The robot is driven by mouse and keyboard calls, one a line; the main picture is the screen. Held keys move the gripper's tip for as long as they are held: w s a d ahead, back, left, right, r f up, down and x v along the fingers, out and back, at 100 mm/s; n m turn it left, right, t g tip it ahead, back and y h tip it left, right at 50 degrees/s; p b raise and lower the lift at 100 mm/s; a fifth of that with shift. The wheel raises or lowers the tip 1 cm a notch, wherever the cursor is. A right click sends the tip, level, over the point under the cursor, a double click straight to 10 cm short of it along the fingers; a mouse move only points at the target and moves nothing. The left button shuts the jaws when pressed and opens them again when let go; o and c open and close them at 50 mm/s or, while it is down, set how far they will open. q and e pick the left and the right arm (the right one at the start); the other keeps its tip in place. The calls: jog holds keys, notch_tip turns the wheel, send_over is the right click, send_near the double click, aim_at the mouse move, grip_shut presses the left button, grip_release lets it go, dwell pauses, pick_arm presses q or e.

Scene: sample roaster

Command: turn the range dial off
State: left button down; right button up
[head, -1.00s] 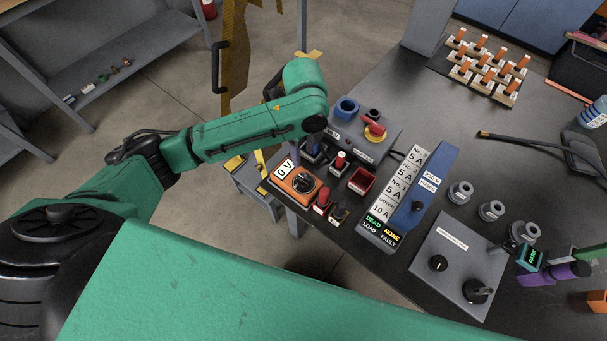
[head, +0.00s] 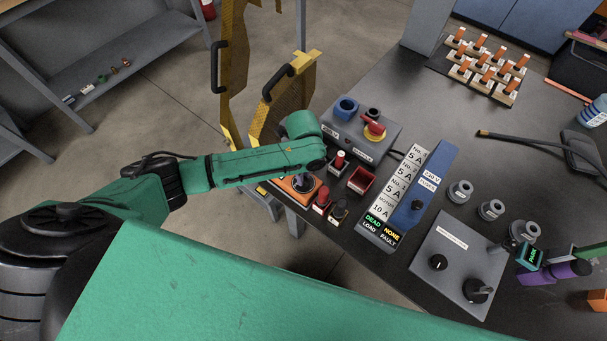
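The range dial is on the orange meter (head: 286,186) at the left edge of the bench. The dial and most of the meter's face are hidden under my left wrist and gripper. My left gripper (head: 303,185) points down over the meter, at or just above the dial. Its fingers are too small and covered to show whether they are open, or whether they touch the dial. My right gripper is not in view.
Red and black plug pieces (head: 322,200) stand close right of the meter, with a red open box (head: 361,180) beyond. A grey supply box with a red rotary switch (head: 374,129) stands behind. The blue fuse panel (head: 419,195) is further right. Yellow barriers (head: 283,100) stand behind my arm.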

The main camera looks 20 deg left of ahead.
pick_arm(q)
jog(key=shift+r, duration=0.1)
jog(key=shift+r+n+p, duration=0.1)
jog(key=shift+n+p, duration=0.7)
jog(key=shift+p, duration=0.25)
jog(key=n+p, duration=0.3)
jog(key=shift+r, duration=0.1)
jog(key=n+p, duration=0.2)
jog(key=n, duration=0.1)
jog(key=shift+n+p, duration=0.35)
jog(key=shift+n, duration=0.05)
jog(key=shift+f+n+p, duration=0.2)
jog(key=shift+n+p, duration=0.65)
jog(key=shift+n, duration=0.85)
jog(key=c, duration=0.8)
grip_release()
